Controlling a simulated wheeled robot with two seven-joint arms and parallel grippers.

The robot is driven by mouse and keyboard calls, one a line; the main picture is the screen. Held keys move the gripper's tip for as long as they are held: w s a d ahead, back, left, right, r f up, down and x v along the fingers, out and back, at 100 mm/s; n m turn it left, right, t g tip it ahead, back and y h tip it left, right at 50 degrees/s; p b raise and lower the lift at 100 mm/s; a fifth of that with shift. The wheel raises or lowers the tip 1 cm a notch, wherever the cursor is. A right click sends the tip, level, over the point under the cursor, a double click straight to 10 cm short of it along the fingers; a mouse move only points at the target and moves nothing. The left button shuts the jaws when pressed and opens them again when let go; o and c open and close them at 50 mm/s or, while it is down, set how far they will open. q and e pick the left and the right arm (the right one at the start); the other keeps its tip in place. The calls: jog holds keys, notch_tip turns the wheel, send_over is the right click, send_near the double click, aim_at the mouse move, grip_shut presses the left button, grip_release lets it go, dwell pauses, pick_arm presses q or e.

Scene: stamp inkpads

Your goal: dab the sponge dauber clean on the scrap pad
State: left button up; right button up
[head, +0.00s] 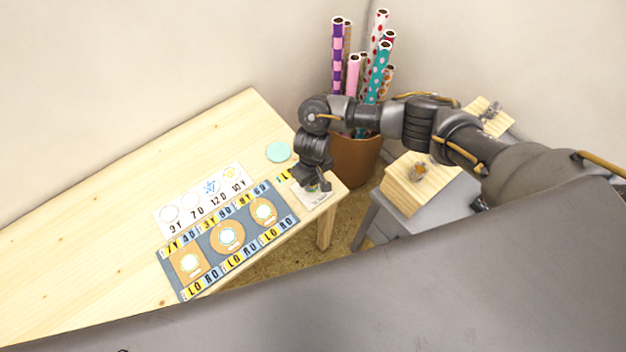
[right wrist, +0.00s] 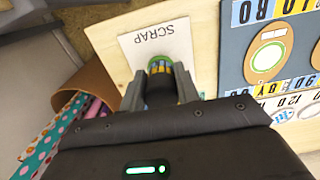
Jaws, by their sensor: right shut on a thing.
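My right gripper (head: 315,184) hangs over the right end of the wooden table, above the white scrap pad (head: 318,202). In the right wrist view its two fingers (right wrist: 160,88) are shut on the sponge dauber (right wrist: 159,66), whose top shows green, yellow and blue bands. The white scrap pad, marked SCRAP (right wrist: 166,36), lies under and beyond the dauber. The dauber's lower end is hidden, so I cannot tell whether it touches the pad. My left gripper is not in view.
A blue-grey mat (head: 208,243) with several round inkpads and lettered labels lies beside the scrap pad. A printed white sheet (head: 190,222) and a teal disc (head: 279,152) lie behind. A brown basket (head: 352,165) of paper rolls stands past the table's right edge. The table's left is clear.

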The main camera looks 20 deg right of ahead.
jog(key=shift+f+b, duration=0.3)
jog(key=shift+f, duration=0.35)
jog(key=shift+s+f+p, duration=0.1)
jog(key=shift+p, duration=0.3)
dwell(2.0)
jog(key=shift+r, duration=0.2)
jog(key=shift+r+p, duration=0.5)
jog(key=shift+p, duration=0.5)
notch_tip(320, 180, up, 5)
jog(key=p, duration=0.5)
jog(key=shift+f, duration=0.3)
jog(key=shift+f, duration=0.1)
